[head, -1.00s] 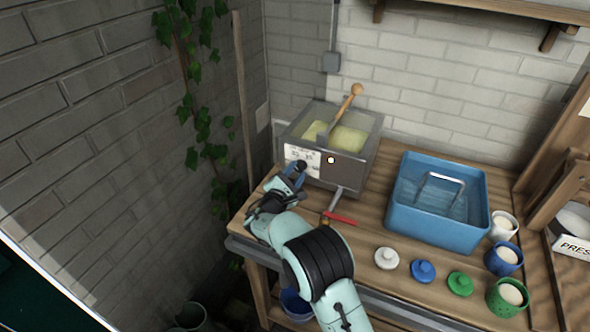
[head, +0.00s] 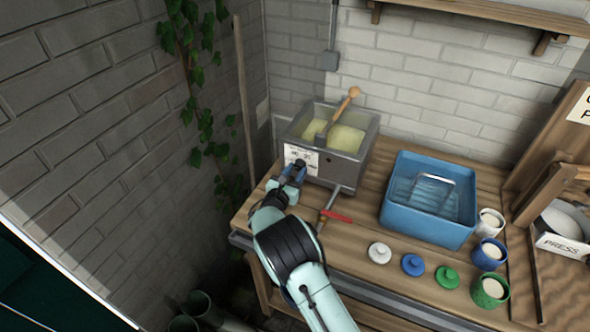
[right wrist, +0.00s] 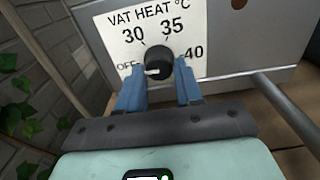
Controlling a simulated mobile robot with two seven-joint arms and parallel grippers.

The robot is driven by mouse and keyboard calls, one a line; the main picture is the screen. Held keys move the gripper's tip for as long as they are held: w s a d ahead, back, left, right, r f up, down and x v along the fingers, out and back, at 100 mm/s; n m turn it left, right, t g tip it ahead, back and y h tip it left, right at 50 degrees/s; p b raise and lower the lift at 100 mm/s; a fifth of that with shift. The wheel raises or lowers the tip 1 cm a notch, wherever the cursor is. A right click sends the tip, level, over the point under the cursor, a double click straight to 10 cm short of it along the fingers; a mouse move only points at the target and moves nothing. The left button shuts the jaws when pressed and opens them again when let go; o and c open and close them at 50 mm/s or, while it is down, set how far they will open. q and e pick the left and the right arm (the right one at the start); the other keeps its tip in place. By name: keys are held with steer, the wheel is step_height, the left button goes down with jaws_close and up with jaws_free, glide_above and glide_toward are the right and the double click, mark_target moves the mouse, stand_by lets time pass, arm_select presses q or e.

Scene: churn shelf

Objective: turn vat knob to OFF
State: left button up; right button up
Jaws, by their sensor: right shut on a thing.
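The metal vat (head: 338,165) stands at the back left of the bench, with pale yellow contents and a wooden-handled tool in it. Its white dial plate (right wrist: 190,32) reads VAT HEAT °C, with OFF, 30, 35 and 40. The black vat knob (right wrist: 158,62) has a white pointer on its left side, directed toward OFF. My right gripper (right wrist: 160,72) has its blue fingers on both sides of the knob, shut on it. In the head view the right gripper (head: 294,168) is at the vat's front face. My left gripper is not in view.
A pipe with a red-handled valve (head: 336,215) juts from the vat's front, just right of my gripper. A blue basin (head: 420,218) stands to the right. Lids, including a white one (head: 379,253), and cups (head: 490,292) stand along the bench front. A brick wall is close on the left.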

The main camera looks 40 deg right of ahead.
steer(key=shift+n, duration=0.3)
steer(key=o, duration=1)
steer(key=shift+a, duration=0.1)
steer(key=b+v, duration=0.1)
steer(key=v, duration=1.2)
steer(key=shift+s+a, duration=0.1)
steer(key=shift+s, duration=0.05)
